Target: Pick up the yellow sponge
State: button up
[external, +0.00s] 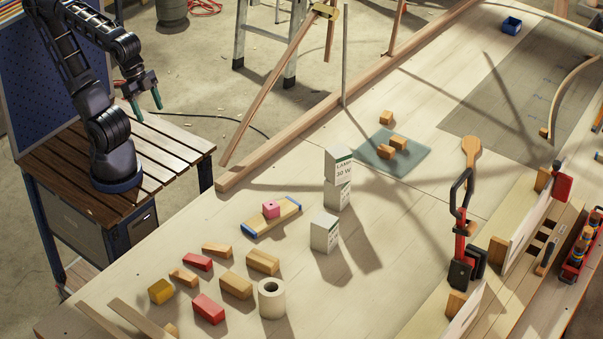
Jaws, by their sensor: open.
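A small yellow block (160,291), which looks like the yellow sponge, lies on the pale wooden bench at the lower left, beside several wooden and red blocks. My gripper (148,105) has green fingertips. It is open and empty, pointing down over the slatted side table's far end, well above and behind the yellow block. Nothing hides the yellow block.
Red blocks (198,262), a tape roll (272,299) and wooden blocks (236,285) lie right of the yellow block. White boxes (325,233) stand mid-bench. A wooden rail (300,120) edges the bench.

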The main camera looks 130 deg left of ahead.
jog(key=shift+w, duration=0.1)
jog(key=m+g+h, duration=0.4)
jog(key=m+g, duration=0.1)
jog(key=m, duration=1.4)
send_near(161, 286)
jog(key=shift+h, duration=0.3)
jog(key=x, duration=0.5)
jog(key=shift+s+f, duration=0.25)
jog(key=shift+f, duration=0.1)
jog(key=shift+x, duration=2.8)
jog(key=shift+w+a, duration=0.1)
jog(key=shift+w, duration=0.05)
jog(key=shift+c, duration=0.5)
